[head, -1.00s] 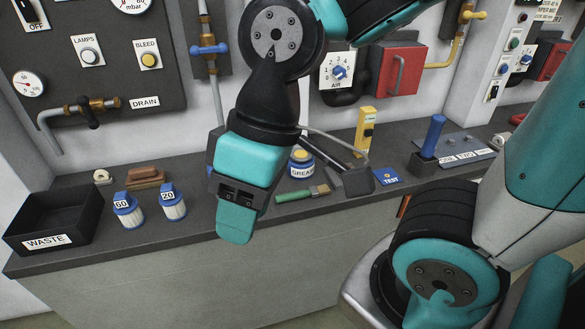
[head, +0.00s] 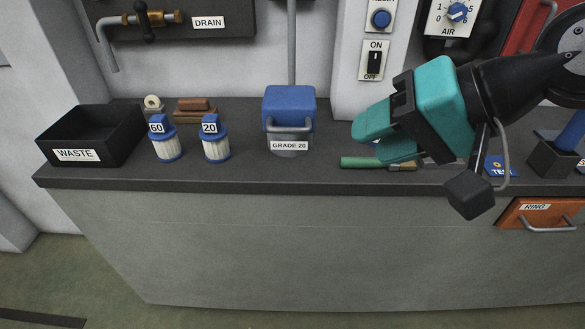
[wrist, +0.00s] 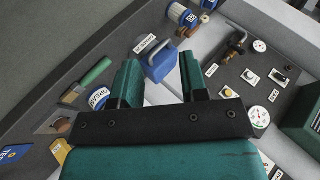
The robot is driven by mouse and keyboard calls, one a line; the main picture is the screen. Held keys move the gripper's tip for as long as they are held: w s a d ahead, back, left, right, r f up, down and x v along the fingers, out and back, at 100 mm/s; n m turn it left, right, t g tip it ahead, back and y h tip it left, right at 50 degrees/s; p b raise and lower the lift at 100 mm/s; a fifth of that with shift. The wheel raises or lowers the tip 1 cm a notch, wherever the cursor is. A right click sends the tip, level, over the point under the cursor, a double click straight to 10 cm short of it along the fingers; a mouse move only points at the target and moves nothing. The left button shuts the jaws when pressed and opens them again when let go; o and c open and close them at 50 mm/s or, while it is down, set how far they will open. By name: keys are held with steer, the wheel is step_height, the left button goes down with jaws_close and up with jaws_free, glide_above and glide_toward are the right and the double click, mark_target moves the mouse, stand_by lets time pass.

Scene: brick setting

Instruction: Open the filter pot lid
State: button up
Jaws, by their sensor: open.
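The filter pot stands against the wall on the dark bench, with a blue, box-shaped lid (head: 289,103). A grey loop handle (head: 272,126) is on its front, and a "GRADE 20" label (head: 289,145) is below the lid. The lid looks closed down on the pot. My gripper (head: 370,139) is to the right of the pot, pointing left, open and empty. In the wrist view the lid (wrist: 160,65) shows beyond and between the open fingers (wrist: 160,72), apart from them.
Two filter cartridges, "60" (head: 167,146) and "20" (head: 214,145), stand left of the pot. A black WASTE bin (head: 122,157) is at the far left. A green-handled brush (head: 357,163) lies below my gripper. The bench front between cartridge and brush is clear.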

steer(key=w+f+m+t+y+b, duration=0.2)
steer(key=w+f+m+t+b, duration=0.6)
steer(key=b, duration=0.6)
steer(key=m+g+p, duration=0.1)
steer(key=m+p, duration=0.1)
steer(key=p, duration=0.4)
glide_toward(292, 131)
steer(key=shift+y, duration=0.4)
steer(key=p+x, duration=0.1)
steer(key=x, duration=0.6)
steer(key=p+x, duration=0.1)
steer(key=x, duration=0.3)
steer(key=shift+d+f+p, duration=0.2)
steer(key=shift+f+p, duration=0.05)
steer(key=shift+p, duration=0.1)
jaws_close()
